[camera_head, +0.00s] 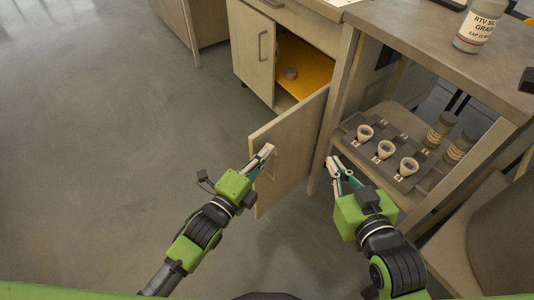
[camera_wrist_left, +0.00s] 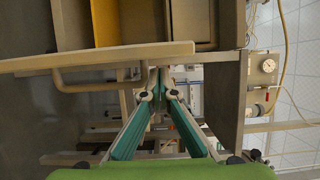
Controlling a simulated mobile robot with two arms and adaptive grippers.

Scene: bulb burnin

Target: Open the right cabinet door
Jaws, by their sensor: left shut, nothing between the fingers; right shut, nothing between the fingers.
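The right cabinet door (camera_head: 297,140) stands swung out from the cabinet (camera_head: 300,15), leaving its right bay open. A yellow shelf board (camera_head: 308,65) shows inside. My left gripper (camera_head: 267,149) is shut and empty, close to the free edge of this door. In the left wrist view the door (camera_wrist_left: 95,57) crosses above the shut fingertips (camera_wrist_left: 161,84). Its bar handle (camera_wrist_left: 85,82) lies just left of them; whether they touch is unclear. The left cabinet door (camera_head: 250,55) with its handle (camera_head: 263,46) is closed. My right gripper (camera_head: 332,163) is shut and empty, right of the open door.
A workbench (camera_head: 430,40) stands on the right with a bottle (camera_head: 478,27) on top. Its lower shelf holds a dark tray (camera_head: 403,180) with several white cups and two jars nearby. A small round object (camera_head: 290,73) sits in the cabinet. The floor (camera_head: 100,130) at left is clear.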

